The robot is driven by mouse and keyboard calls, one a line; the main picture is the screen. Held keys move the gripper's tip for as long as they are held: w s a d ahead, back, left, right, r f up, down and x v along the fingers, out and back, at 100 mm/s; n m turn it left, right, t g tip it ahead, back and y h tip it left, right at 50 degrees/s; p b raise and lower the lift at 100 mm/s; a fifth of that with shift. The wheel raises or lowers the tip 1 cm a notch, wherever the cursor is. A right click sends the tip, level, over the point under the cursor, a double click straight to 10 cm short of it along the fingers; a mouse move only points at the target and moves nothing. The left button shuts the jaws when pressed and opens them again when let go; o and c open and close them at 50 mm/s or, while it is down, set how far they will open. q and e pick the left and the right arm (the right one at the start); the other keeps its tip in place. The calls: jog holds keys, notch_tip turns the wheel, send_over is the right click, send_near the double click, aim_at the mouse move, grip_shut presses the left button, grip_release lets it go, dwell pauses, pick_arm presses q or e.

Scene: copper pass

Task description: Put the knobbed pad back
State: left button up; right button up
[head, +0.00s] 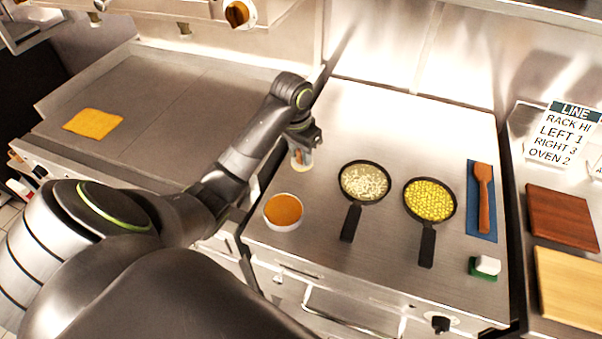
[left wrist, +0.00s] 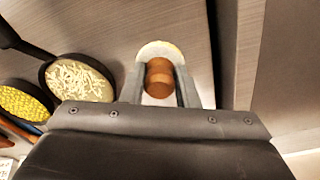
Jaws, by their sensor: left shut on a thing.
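The knobbed pad shows in the left wrist view as a brown wooden knob (left wrist: 159,78) over a pale round base (left wrist: 158,48). In the head view only a small pale part of the pad (head: 301,160) shows below my left gripper (head: 302,146). The left gripper is shut on the knob, with one finger on each side. The pad is at the left part of the steel counter (head: 330,240), near the griddle side. I cannot tell whether its base touches the counter. My right gripper is not in view.
A bowl with orange contents (head: 283,211) is in front of the pad. A pan of pale strips (head: 364,182) and a pan of yellow pieces (head: 430,200) stand to the right. A spatula (head: 484,195) lies on a blue mat (head: 476,222). The griddle (head: 160,100) holds a yellow cloth (head: 93,123).

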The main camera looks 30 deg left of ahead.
aim_at(300, 162)
pick_arm(q)
jog(key=shift+f, duration=0.9)
notch_tip(300, 162, down, 3)
jog(key=shift+f, duration=0.45)
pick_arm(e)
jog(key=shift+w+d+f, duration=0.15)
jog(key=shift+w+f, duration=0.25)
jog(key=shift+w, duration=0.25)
pick_arm(q)
jog(key=o, duration=0.9)
jog(key=shift+c, duration=0.2)
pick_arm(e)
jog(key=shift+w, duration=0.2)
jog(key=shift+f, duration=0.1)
